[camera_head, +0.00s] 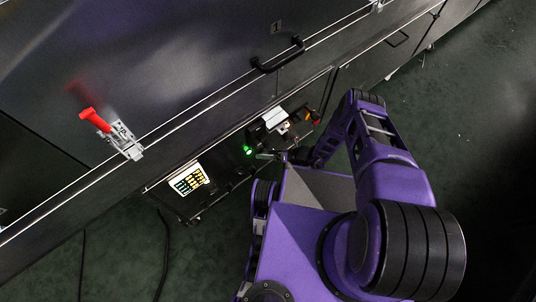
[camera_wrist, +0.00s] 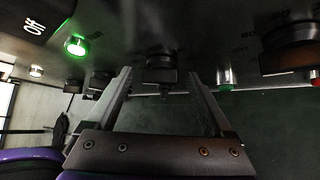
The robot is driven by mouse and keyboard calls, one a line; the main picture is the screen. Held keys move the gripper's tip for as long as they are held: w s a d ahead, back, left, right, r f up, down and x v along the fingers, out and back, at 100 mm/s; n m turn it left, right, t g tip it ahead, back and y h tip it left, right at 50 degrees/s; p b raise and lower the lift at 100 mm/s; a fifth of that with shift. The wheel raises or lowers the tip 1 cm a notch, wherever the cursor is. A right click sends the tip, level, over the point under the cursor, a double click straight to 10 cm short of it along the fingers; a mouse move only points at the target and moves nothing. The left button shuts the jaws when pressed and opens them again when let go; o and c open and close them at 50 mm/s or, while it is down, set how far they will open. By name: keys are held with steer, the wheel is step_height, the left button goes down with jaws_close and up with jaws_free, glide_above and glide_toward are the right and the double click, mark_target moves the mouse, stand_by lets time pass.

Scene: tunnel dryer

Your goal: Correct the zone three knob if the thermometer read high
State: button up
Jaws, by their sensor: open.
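My gripper (camera_wrist: 160,76) is open in the wrist view, its two fingers reaching toward a dark control panel. A dark round knob (camera_wrist: 160,66) stands in the gap between the fingertips; I cannot tell whether they touch it. A second, larger-looking knob (camera_wrist: 293,50) is at the right, with faint scale marks beside it. Another dark knob (camera_wrist: 96,84) shows partly behind the left finger. Which knob is zone three cannot be read. In the head view my gripper (camera_head: 272,155) is small beside the panel. I make out no thermometer reading.
In the head view, a lit label panel (camera_head: 188,179), a red-handled clamp (camera_head: 95,120) and a black handle (camera_head: 278,56) are on the machine. Dark cables lie on the green floor.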

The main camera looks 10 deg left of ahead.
steer(key=shift+a, duration=0.1)
steer(key=c, duration=1.3)
steer(key=shift+n+t+h+p, duration=0.3)
steer(key=shift+p, duration=0.45)
steer(key=shift+c, duration=0.2)
steer(key=o, duration=1.3)
steer(key=shift+o, duration=0.2)
steer(key=shift+r, duration=0.1)
